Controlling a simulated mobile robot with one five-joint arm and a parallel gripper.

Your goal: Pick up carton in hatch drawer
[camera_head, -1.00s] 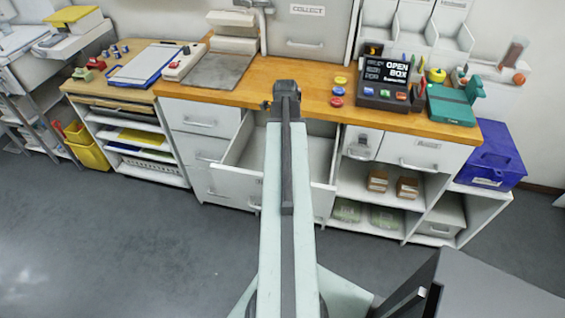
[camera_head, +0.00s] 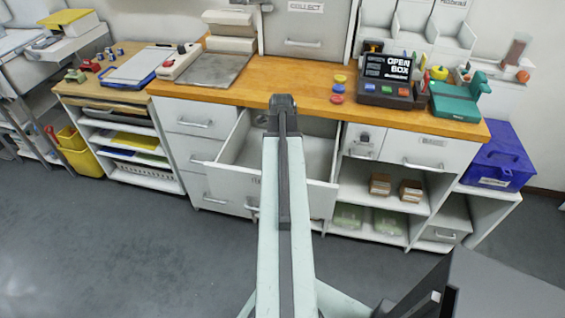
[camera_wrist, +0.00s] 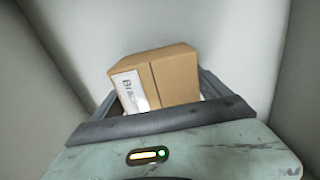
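The carton (camera_wrist: 172,78), a brown box with a white printed label on its left face, sits inside the open white drawer (camera_head: 225,178). It shows only in the wrist view; in the head view my arm hides it. My gripper (camera_wrist: 160,82) is open, with one dark finger on each side of the carton's near part. I cannot tell whether the fingers touch it. In the head view my gripper (camera_head: 280,115) reaches down over the drawer's back part.
The wooden worktop (camera_head: 300,95) runs just behind the drawer. Pale drawer walls (camera_wrist: 285,60) rise close around my gripper. Smaller brown cartons (camera_head: 380,184) stand on a shelf to the right. A blue crate (camera_head: 495,165) stands at far right.

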